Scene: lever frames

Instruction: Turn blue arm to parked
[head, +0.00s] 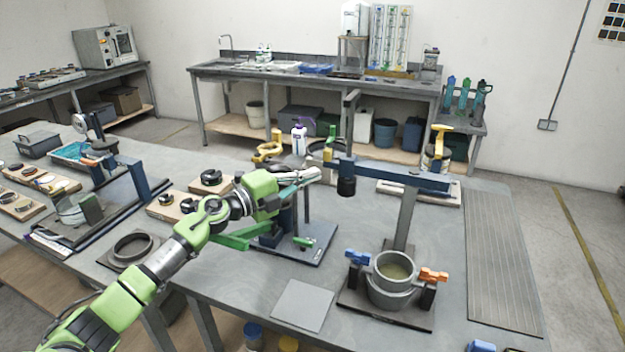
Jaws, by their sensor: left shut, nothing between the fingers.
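The blue arm (395,174) is a horizontal bar on top of a grey post (405,218). A black cylindrical head (346,184) hangs under its left part. The bar reaches left from the post, and a short end sticks out to the right. No parked mark can be made out. My left gripper (316,173) is shut and empty, just left of the black head and the bar's left end. I cannot tell whether it touches them. My right gripper is not in view.
A grey pot (392,278) with blue and orange clamps stands in front of the post. A blue-posted stand (320,243) with a green handle is below my left gripper. A grey plate (302,305) lies at the front. A ribbed mat (500,260) lies clear at right.

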